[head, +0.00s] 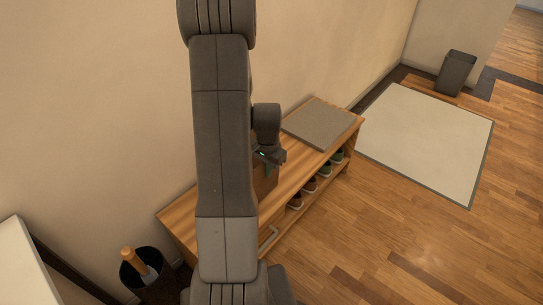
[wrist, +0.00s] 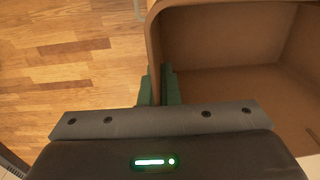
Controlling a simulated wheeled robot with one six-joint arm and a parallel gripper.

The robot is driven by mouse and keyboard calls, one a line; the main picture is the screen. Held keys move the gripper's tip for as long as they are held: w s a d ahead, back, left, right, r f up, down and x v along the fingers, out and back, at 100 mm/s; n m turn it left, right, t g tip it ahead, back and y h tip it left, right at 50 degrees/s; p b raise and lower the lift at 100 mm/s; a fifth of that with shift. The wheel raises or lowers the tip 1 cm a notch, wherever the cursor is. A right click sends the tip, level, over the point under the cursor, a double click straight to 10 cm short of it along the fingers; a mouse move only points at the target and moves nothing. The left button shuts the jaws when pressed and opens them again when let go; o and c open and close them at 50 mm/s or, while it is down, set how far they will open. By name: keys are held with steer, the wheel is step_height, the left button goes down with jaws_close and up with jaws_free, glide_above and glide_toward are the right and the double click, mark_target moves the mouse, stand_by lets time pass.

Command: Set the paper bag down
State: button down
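The brown paper bag (wrist: 225,35) fills the right of the wrist view, open at the top, with its empty-looking inside visible. My gripper (wrist: 159,78) has its green fingers on either side of the bag's left wall, pinching it near the rim. In the head view the bag (head: 265,183) shows only in part beside my arm, which hides the rest. There my gripper (head: 269,160) is at the bag's top. The bag is at or just above the wooden bench (head: 296,178); I cannot tell whether its base touches the top.
A grey cushion (head: 320,122) lies on the bench's far end. Several shoes (head: 310,185) stand on the shelf below. A dark bin (head: 148,272) with a wooden-handled item is at lower left. A pale rug (head: 430,140) and another bin (head: 456,72) lie beyond. Floor at right is clear.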

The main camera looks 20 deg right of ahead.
steer(key=shift+d+f, duration=0.1)
steer(key=shift+f, duration=0.35)
step_height(320, 180, down, 9)
steer(key=b, duration=0.1)
steer(key=shift+f+b, duration=0.15)
steer(key=shift+b, duration=0.15)
steer(key=c, duration=1.7)
jaws_free()
step_height(320, 180, up, 12)
steer(key=shift+s+d+r+p, duration=0.1)
steer(key=shift+r+p, duration=0.15)
steer(key=shift+p, duration=0.75)
